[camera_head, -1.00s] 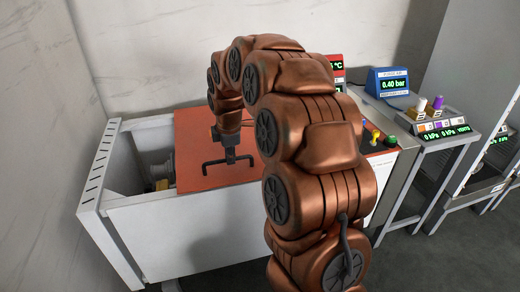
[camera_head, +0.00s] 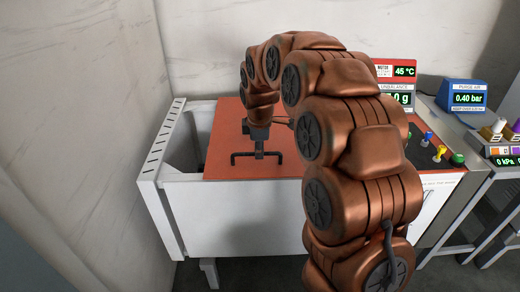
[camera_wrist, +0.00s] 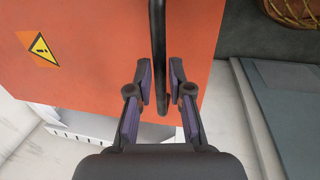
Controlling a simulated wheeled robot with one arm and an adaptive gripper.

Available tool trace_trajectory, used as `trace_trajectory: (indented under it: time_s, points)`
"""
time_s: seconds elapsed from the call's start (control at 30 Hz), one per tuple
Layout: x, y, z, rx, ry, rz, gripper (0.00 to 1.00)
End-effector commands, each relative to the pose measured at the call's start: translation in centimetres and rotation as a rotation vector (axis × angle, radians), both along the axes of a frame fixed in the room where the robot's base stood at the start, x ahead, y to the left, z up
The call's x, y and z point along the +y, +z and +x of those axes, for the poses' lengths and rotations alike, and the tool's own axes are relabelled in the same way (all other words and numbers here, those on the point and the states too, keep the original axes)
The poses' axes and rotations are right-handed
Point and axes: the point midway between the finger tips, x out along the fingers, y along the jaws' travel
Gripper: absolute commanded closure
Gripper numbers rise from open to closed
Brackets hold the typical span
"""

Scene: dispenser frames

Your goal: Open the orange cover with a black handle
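The orange cover (camera_head: 225,135) lies on top of a white machine in the head view. It fills much of the wrist view (camera_wrist: 90,45), with a yellow warning sign on it. Its black bar handle (camera_head: 240,155) stands near the front left of the cover, just at my gripper (camera_head: 258,150). In the wrist view the handle (camera_wrist: 158,50) runs between the fingers of my gripper (camera_wrist: 160,75). The fingers are spread, with a gap on both sides of the bar. My arm hides the right part of the cover in the head view.
A slatted white end panel (camera_head: 165,140) stands at the machine's left, beside an open gap. Lit displays (camera_head: 404,71), coloured knobs (camera_head: 440,152) and a blue purge-air box (camera_head: 466,97) are at the right. Walls stand behind and to the left.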

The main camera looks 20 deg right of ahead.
Motion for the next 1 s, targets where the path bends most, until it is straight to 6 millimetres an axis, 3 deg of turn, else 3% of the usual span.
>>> trace_trajectory:
  time_s: [0.17, 0.57, 1.0]
  points:
    - [0.0, 0.0, 0.0, 0.001, 0.0, 0.0, 0.61]
    - [0.0, 0.7, -0.1, 0.001, 0.0, 0.0, 0.61]
    - [0.6, 8.3, -1.5, -0.004, 0.0, 0.001, 0.61]
